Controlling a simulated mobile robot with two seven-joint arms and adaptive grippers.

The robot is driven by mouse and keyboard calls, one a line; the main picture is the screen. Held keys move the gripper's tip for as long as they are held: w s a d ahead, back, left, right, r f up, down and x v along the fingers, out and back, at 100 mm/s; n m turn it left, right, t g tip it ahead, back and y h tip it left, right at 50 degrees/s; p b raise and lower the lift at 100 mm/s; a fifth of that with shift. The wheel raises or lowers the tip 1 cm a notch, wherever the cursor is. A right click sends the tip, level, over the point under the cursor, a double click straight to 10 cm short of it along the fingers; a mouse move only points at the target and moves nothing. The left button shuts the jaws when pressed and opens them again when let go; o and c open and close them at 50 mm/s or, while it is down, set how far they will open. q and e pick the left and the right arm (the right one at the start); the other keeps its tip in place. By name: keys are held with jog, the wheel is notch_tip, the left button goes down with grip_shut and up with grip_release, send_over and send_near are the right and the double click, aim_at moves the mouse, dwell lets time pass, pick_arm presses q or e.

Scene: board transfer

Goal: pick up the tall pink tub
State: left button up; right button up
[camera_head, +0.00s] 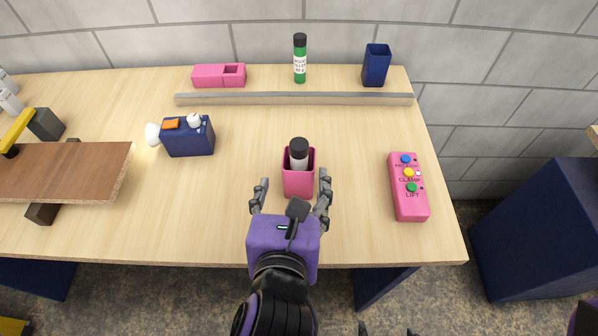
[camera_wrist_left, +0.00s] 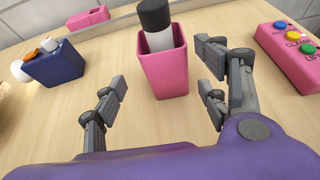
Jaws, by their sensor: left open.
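The tall pink tub (camera_head: 298,187) stands upright on the table, in the middle near the front. A white bottle with a black cap (camera_head: 299,152) stands in it and sticks out of the top. My left gripper (camera_head: 293,180) is open and empty, its fingers pointing at the tub from the front, one on each side in the head view. In the left wrist view the tub (camera_wrist_left: 165,77) stands ahead, between and slightly beyond the open fingers (camera_wrist_left: 162,72), with no clear contact. Two dark tips (camera_head: 387,331), possibly my right gripper, barely show at the bottom edge.
A pink button box (camera_head: 409,190) lies to the right. A blue box (camera_head: 188,137) and a brown board (camera_head: 65,172) are to the left. Behind a grey rail (camera_head: 295,99) stand a low pink tray (camera_head: 219,76), a green bottle (camera_head: 300,62) and a blue tub (camera_head: 376,66).

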aim_at(299, 143)
pick_arm(q)
jog(key=shift+w+d+f, duration=0.1)
jog(key=shift+w+f, duration=0.3)
jog(key=shift+w, duration=0.1)
jog(key=shift+w+d, duration=0.1)
jog(key=shift+w, duration=0.25)
jog(key=x, duration=0.4)
jog(key=shift+w+d+f, duration=0.15)
jog(key=shift+w+d, duration=0.1)
jog(key=shift+w, duration=0.05)
pick_arm(e)
jog(key=shift+w+r, duration=0.2)
jog(key=shift+w, duration=0.1)
pick_arm(q)
jog(key=shift+c, duration=1)
jog(key=c, duration=1.1)
notch_tip(299, 143, up, 9)
jog(key=shift+r+p, duration=0.1)
jog(key=shift+p, duration=0.6)
jog(key=shift+c, duration=0.2)
jog(key=shift+r, duration=0.45)
pick_arm(e)
jog(key=shift+r, duration=0.5)
